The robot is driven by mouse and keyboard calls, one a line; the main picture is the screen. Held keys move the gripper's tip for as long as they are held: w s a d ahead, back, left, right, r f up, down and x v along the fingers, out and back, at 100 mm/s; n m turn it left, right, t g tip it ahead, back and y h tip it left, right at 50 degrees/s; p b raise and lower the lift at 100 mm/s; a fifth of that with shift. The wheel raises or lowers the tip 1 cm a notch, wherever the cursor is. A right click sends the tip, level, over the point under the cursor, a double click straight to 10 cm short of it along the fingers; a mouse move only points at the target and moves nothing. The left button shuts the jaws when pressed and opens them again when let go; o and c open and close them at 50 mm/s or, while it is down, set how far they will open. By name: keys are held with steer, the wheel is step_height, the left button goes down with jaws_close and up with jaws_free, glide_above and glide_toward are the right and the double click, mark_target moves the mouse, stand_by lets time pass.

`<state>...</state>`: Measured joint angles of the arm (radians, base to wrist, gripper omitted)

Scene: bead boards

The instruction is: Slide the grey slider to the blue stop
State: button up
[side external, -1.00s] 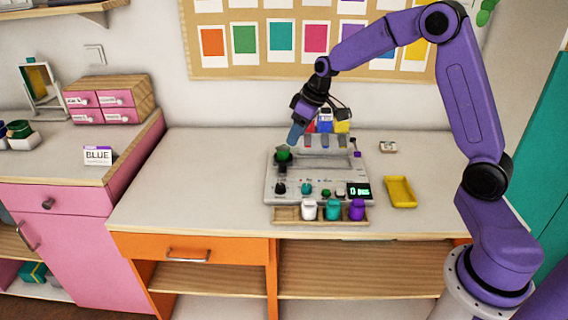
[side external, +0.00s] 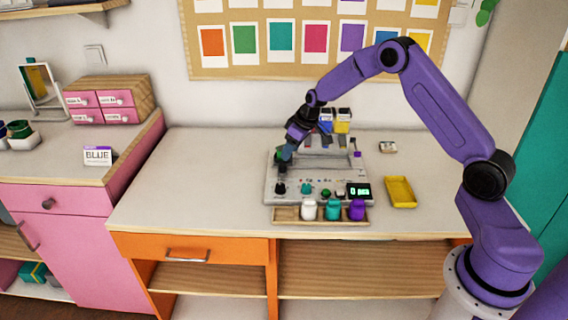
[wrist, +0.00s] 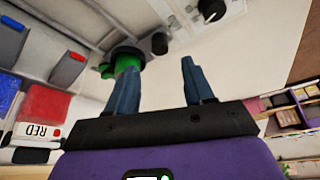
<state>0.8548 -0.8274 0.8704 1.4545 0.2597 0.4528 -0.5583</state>
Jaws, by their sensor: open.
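The grey board (side external: 311,197) lies on the table, with a raised slotted part and a row of knobs. I cannot pick out the grey slider or the blue stop with certainty; the parts are small and my gripper covers the board's left side. My gripper (side external: 284,156) points down over the board's back left, beside a green-topped dark knob (side external: 278,154). In the wrist view the two blue fingers (wrist: 158,66) are apart with nothing between them. The left finger overlaps the green knob (wrist: 125,60); I cannot tell whether they touch.
A wooden tray (side external: 290,215) with white, teal and purple jars stands in front of the board. A yellow tray (side external: 400,192) lies to the right. Blue and yellow containers (side external: 343,122) stand behind. The table left of the board is clear.

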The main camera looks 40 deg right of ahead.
mark_target(283, 165)
steer(key=x, duration=0.7)
steer(key=shift+f, duration=0.1)
jaws_close()
